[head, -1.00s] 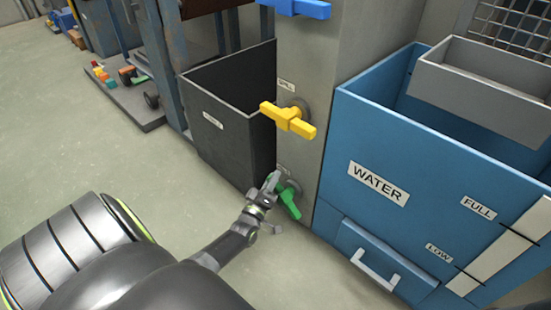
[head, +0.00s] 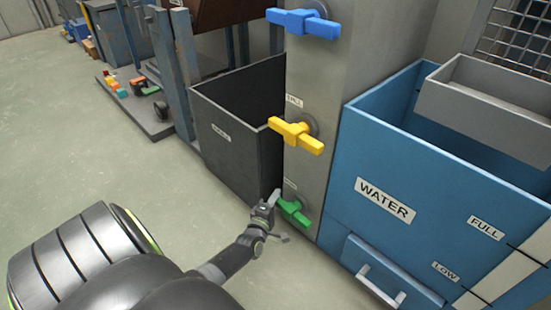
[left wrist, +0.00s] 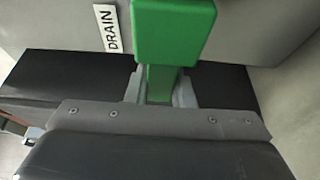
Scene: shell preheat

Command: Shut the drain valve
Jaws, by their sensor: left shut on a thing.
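The drain valve has a green handle (head: 296,212), low on the grey column, below a yellow handle and a blue handle. Its bar slants down to the right in the head view. In the left wrist view the green handle (left wrist: 174,30) fills the top middle, beside a white DRAIN label (left wrist: 107,28). My left gripper (head: 274,211) is at the handle's left end, and its fingers (left wrist: 160,90) are shut on the handle, one on each side. The fingers partly hide that end. My right gripper is not in view.
The yellow handle (head: 297,134) and blue handle (head: 303,23) stick out above. A dark open bin (head: 230,150) stands left of the column (head: 330,100). A blue WATER tank (head: 420,180) stands close on the right. The floor (head: 110,165) at left is clear.

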